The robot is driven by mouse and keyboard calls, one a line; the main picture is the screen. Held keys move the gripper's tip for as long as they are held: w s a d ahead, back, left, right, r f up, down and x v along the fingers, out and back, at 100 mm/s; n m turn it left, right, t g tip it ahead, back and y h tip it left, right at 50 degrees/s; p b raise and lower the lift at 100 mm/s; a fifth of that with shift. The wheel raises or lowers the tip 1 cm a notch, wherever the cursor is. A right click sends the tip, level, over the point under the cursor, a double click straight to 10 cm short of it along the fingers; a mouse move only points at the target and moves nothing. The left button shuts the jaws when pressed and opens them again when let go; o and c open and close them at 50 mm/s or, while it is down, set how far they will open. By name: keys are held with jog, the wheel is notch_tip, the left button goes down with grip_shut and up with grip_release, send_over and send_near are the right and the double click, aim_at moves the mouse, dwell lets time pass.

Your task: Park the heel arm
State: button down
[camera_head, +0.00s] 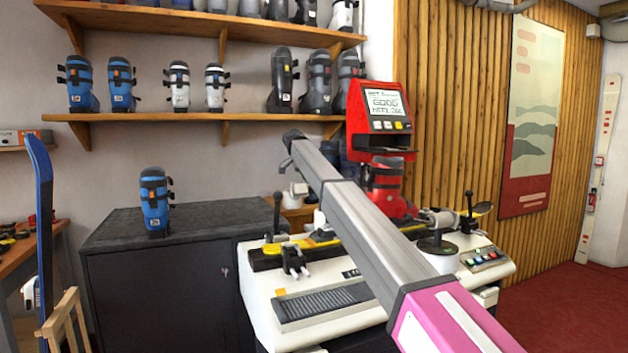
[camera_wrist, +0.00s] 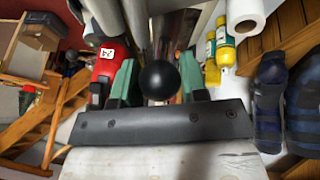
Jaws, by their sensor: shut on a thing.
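In the wrist view my gripper (camera_wrist: 157,84) has its green fingers on either side of a round black knob (camera_wrist: 160,78), shut on it. The knob seems to top a lever; the heel arm under it is mostly hidden. In the head view my own arm crosses the bench and my fingers cannot be made out. A red boot (camera_head: 385,180) stands upright in the machine on the white bench (camera_head: 325,325). It also shows left of my fingers in the wrist view (camera_wrist: 107,62), with a white number label.
Black-knobbed levers stand at the bench's left (camera_head: 277,205) and right (camera_head: 469,203). A red display unit (camera_head: 380,118) stands behind the boot. A blue boot (camera_head: 155,200) stands on the dark cabinet (camera_head: 150,290). Yellow bottles (camera_wrist: 225,45) and a paper roll (camera_wrist: 244,14) lie right of my fingers.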

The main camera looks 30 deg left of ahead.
jog(key=shift+a, duration=0.1)
jog(key=c, duration=0.7)
grip_release()
jog(key=shift+r, duration=0.15)
jog(key=v, duration=1)
jog(key=shift+s+a+r, duration=0.1)
jog(key=shift+r, duration=0.15)
